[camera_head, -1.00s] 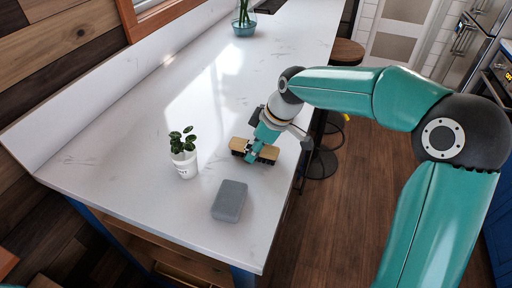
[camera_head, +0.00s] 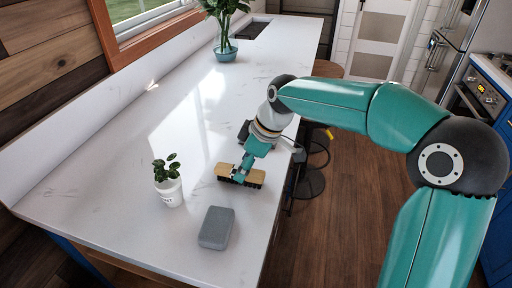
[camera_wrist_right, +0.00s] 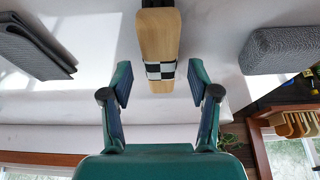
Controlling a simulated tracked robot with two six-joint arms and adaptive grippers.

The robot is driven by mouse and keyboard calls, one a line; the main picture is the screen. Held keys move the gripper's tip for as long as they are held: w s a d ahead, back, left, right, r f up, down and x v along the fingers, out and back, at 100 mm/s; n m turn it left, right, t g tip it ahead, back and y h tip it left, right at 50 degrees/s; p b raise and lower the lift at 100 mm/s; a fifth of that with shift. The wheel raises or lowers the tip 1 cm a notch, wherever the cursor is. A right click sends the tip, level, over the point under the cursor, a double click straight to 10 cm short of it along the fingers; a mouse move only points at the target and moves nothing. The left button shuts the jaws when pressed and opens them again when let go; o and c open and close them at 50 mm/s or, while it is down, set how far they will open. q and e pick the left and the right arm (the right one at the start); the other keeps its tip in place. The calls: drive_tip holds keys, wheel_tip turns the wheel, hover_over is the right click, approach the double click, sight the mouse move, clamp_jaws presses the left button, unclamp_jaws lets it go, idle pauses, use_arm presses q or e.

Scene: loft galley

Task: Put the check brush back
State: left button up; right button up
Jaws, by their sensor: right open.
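The check brush is a pale wooden block with dark bristles (camera_head: 256,179), lying on the white counter (camera_head: 120,215). In the right wrist view the brush (camera_wrist_right: 158,35) has a black-and-white check band round it near its close end. My right gripper (camera_head: 240,173) is over the middle of the brush in the head view. In the wrist view its two fingers (camera_wrist_right: 158,82) are apart, one on each side of the banded part, with gaps on both sides. Its height over the brush is hard to tell. My left gripper is not in view.
A grey block (camera_head: 216,228) and a white pot with a small plant (camera_head: 168,191) stand nearer on the counter. A dark grey folded item (camera_wrist_right: 35,45) lies to the brush's other side. A teal vase with leaves (camera_head: 225,53) is farther back. Stools (camera_head: 312,180) stand beyond the right edge.

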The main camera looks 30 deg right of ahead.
drive_tip(key=v, duration=0.8)
drive_tip(key=shift+s+r, duration=0.1)
drive_tip(key=shift+r, duration=0.1)
